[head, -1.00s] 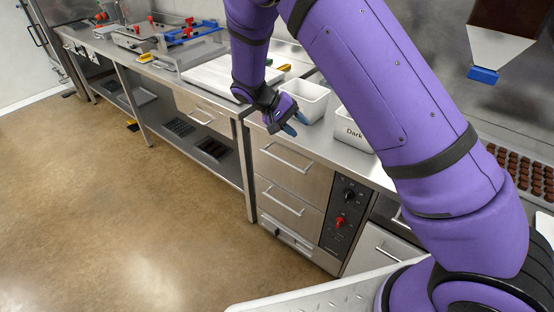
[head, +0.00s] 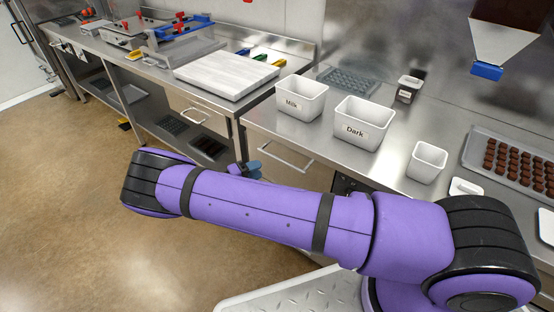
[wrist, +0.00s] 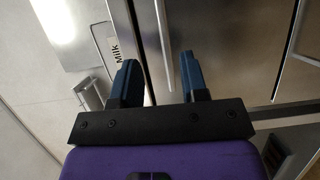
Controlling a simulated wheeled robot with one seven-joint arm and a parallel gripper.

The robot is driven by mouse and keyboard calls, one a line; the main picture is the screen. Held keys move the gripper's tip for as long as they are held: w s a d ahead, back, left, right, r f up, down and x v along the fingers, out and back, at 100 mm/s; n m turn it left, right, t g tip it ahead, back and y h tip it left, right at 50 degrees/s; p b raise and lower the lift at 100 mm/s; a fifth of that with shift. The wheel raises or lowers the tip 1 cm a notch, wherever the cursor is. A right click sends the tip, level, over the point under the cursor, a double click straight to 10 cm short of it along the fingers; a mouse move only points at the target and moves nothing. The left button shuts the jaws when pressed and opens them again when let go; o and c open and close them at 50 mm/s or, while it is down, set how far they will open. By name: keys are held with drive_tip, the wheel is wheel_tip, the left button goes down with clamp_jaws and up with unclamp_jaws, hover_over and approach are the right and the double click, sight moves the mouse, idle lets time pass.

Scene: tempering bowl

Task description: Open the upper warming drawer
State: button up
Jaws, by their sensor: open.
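The upper warming drawer (head: 290,150) is under the counter, with its bar handle (head: 284,160) showing just above my arm. It looks shut; my arm hides its lower part and the drawer below. My gripper (head: 248,170) shows only partly, at the left end of this handle. In the wrist view my gripper (wrist: 160,82) is open, with two blue fingers. The upper drawer's handle (wrist: 163,40) appears as a bright bar running between the fingers in that view. No contact with either finger is visible. A second handle (wrist: 291,45) lies to the right there.
White tubs marked Milk (head: 301,99) and Dark (head: 363,124) stand on the counter above the drawer. A neighbouring table drawer (head: 196,108) is at the left. Open floor (head: 70,210) lies in front of the units.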

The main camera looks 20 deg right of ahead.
sight(279, 161)
drive_tip(key=x, duration=1)
drive_tip(key=shift+w+d+f, duration=0.2)
drive_tip(key=shift+d+f, duration=0.05)
clamp_jaws()
